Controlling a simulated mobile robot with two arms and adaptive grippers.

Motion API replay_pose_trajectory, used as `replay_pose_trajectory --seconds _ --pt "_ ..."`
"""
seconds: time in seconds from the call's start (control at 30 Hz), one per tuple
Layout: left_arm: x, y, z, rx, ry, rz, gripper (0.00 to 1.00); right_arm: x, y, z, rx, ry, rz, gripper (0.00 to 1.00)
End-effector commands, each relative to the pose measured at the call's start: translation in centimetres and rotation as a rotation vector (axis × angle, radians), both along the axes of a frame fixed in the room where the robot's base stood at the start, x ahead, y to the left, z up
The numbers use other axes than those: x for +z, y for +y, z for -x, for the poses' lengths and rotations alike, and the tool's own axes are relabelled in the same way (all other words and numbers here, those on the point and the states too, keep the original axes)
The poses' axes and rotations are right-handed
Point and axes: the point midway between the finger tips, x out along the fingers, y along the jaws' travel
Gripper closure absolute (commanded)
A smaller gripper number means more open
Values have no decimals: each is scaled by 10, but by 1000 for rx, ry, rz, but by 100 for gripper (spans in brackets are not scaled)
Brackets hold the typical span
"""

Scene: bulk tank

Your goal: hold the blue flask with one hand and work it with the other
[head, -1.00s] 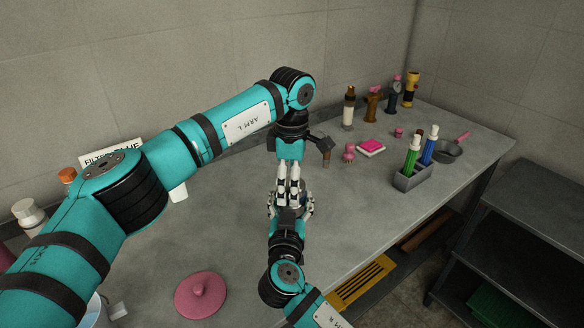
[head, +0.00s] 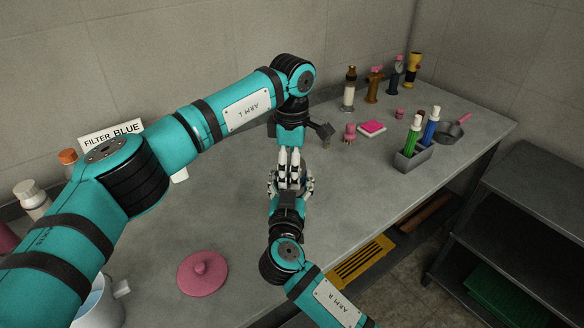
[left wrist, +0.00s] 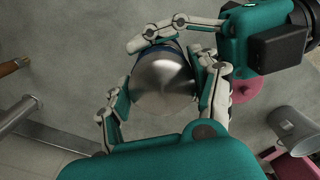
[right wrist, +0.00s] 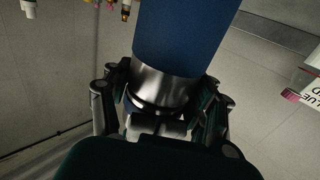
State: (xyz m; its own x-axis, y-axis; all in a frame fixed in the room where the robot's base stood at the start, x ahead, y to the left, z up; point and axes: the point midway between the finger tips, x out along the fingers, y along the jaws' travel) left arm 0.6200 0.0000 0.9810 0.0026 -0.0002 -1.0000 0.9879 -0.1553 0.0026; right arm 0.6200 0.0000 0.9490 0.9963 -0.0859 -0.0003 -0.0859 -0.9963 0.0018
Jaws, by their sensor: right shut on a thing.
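The blue flask shows in the right wrist view as a blue body (right wrist: 180,35) with a silver end nearest the palm. The left wrist view looks onto its round silver top (left wrist: 163,85). My right gripper (right wrist: 158,100) is shut on the flask, its fingers on either side. My left gripper (left wrist: 162,105) comes down from above with its fingers spread around the silver top; a gap shows on the left side. In the head view, my left gripper (head: 289,182) and right gripper (head: 289,190) meet over the table and hide most of the flask.
A pink lid (head: 202,272) lies on the grey table at front left. A sign reading FILTER BLUE (head: 112,133) stands behind my left arm. A dark shelf (head: 520,220) stands beyond.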

Motion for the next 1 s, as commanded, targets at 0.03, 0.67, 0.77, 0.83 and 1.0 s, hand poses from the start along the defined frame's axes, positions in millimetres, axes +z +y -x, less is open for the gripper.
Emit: replay_pose_trajectory --seconds 0.03,0.67,0.77,0.83,1.0 --pt "0 0 0 1 -1 0 29 -1 0 1 1 3 0 100" --pt "30 0 0 0 -1 0 20 -2 0 0 0 3 0 100" --pt "41 -1 0 -1 -2 0 20 -2 0 0 0 3 0 100" --pt "45 -1 1 0 1 2 26 -2 0 0 0 3 0 100" --pt "41 -19 4 47 22 111 34 -1 0 0 0 3 0 100"
